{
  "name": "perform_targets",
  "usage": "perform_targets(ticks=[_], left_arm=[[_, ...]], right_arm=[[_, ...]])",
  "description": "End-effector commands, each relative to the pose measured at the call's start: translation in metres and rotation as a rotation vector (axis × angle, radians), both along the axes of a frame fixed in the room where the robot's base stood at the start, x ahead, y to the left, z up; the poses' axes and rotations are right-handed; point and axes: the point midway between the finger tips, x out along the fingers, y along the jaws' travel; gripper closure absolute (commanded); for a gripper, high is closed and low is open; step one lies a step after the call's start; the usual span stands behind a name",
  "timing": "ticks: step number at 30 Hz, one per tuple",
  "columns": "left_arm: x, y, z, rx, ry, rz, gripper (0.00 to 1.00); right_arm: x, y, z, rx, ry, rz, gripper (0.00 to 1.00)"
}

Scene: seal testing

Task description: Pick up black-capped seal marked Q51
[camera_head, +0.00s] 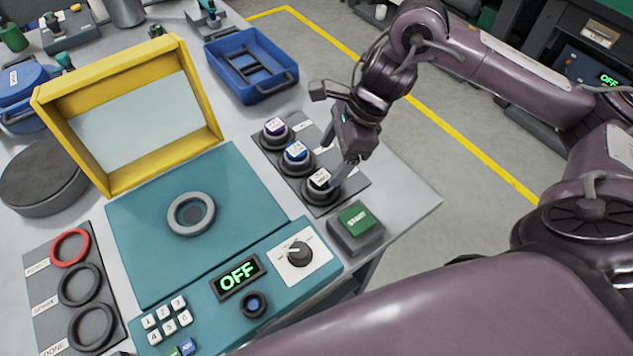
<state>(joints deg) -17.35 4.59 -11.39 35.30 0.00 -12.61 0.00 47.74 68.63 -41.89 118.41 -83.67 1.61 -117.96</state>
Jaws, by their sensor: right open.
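The black-capped seal (318,188) stands at the near end of a dark rack (350,189), with a small white label on top too small to read for certain. My right gripper (334,165) is open and tilted down at this seal, its fingers close around or beside the cap. I cannot tell whether they touch it. A blue-capped seal (295,152) and a purple-capped seal (275,128) stand behind it in the same rack. My left gripper is not in view.
The teal tester (130,235) with a raised yellow-framed lid (208,115) is left of the rack. A green START button box (356,225) sits just in front of the rack. A blue tray (270,93) lies behind. A mat with several rings (50,325) is at left.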

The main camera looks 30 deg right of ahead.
Motion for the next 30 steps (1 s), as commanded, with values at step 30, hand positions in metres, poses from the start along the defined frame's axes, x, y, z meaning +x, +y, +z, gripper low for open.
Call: perform_targets(ticks=[30], left_arm=[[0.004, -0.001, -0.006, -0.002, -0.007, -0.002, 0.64]], right_arm=[[0.009, 0.023, -0.070, 0.000, 0.000, 0.000, 0.43]])
